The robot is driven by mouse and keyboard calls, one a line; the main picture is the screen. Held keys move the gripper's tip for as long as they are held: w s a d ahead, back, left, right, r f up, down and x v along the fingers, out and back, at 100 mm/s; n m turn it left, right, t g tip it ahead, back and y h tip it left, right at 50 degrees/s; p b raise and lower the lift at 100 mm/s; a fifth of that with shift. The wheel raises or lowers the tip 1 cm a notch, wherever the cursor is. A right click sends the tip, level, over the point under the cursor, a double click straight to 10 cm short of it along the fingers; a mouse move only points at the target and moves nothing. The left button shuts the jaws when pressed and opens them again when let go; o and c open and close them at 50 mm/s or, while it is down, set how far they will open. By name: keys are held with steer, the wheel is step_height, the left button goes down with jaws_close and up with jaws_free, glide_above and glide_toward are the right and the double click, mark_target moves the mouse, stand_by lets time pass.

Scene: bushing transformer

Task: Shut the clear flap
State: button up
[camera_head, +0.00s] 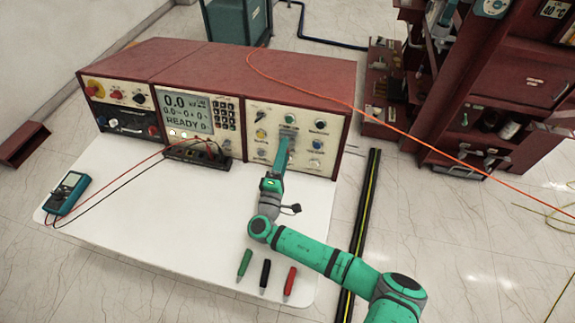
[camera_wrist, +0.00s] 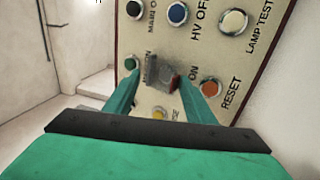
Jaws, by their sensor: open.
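The clear flap (camera_wrist: 158,72) shows in the wrist view as a small greyish see-through piece on the cream control panel (camera_wrist: 150,30). It lies between the fingers of my gripper (camera_wrist: 160,80), with a dark reddish part at its right edge. How far the flap stands open I cannot tell. My gripper is open, one finger on each side of the flap; contact is unclear. In the head view my gripper (camera_head: 288,132) reaches up to the right-hand panel of the red console (camera_head: 200,62), and its fingers hide part of that panel.
Round buttons surround the flap: green (camera_wrist: 131,63), blue (camera_wrist: 178,13) and orange (camera_wrist: 208,88). A meter (camera_head: 66,192) and its leads lie on the white table (camera_head: 150,225). Green (camera_head: 244,263), black (camera_head: 265,273) and red (camera_head: 290,282) pen-like items lie near its front edge.

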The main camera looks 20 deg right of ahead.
steer(key=s+r, duration=0.1)
steer(key=r, duration=0.1)
steer(key=s+r, duration=0.3)
steer(key=r, duration=0.1)
steer(key=shift+s+a+r, duration=0.3)
steer(key=shift+s+a, duration=0.05)
steer(key=shift+c, duration=0.8)
steer(key=s+a+r, duration=0.2)
steer(key=s+r, duration=0.1)
steer(key=s, duration=0.5)
steer(key=shift+a+r, duration=0.25)
steer(key=shift+a, duration=0.05)
steer(key=shift+o, duration=0.7)
